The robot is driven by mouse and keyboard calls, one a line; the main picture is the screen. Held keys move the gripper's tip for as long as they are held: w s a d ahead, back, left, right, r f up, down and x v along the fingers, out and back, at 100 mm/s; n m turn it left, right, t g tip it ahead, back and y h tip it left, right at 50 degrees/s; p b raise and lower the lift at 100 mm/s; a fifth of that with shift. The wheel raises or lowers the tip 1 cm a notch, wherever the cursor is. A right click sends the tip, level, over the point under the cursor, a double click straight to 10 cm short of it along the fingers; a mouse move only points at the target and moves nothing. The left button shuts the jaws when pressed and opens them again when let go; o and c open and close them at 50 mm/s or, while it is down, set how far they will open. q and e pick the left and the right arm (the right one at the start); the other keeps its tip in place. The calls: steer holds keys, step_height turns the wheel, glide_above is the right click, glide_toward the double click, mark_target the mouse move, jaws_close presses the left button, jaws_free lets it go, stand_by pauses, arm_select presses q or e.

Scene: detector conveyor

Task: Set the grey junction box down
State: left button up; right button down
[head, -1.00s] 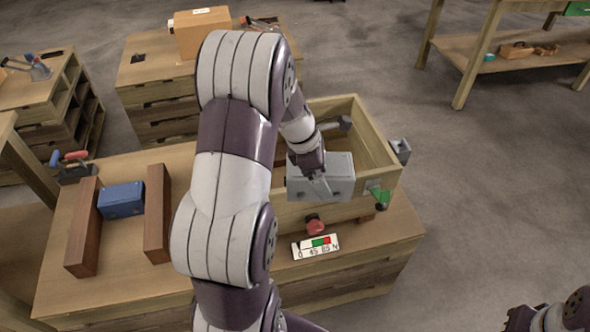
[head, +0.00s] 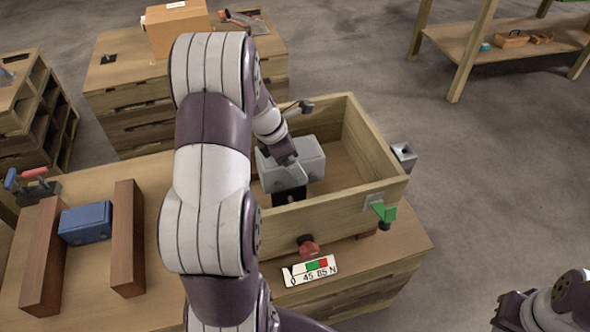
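The grey junction box (head: 308,158) is in the grasp of my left gripper (head: 298,174), at the end of the arm coming in from the left. The box is level, over or within the left part of the open wooden bin (head: 350,205). I cannot tell whether it touches anything below. A black piece (head: 290,196) shows just under it. My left arm hides the bin's left side. My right gripper (head: 507,312) is at the lower right, away from the box; its fingers are not clear.
A blue box (head: 86,223) sits between two brown wooden blocks (head: 128,238) on the left of the bench. The bin's right interior is empty.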

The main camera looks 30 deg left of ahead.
arm_select(q)
steer(key=w+a+f+b, duration=0.2)
steer(key=a+f, duration=0.5)
steer(key=f, duration=0.1)
steer(key=shift+w+a+f, duration=0.2)
steer(key=shift+a+f, duration=0.1)
steer(key=shift+a, duration=0.05)
steer(key=shift+f, duration=0.1)
steer(key=shift+f, duration=0.45)
steer(key=shift+f, duration=0.1)
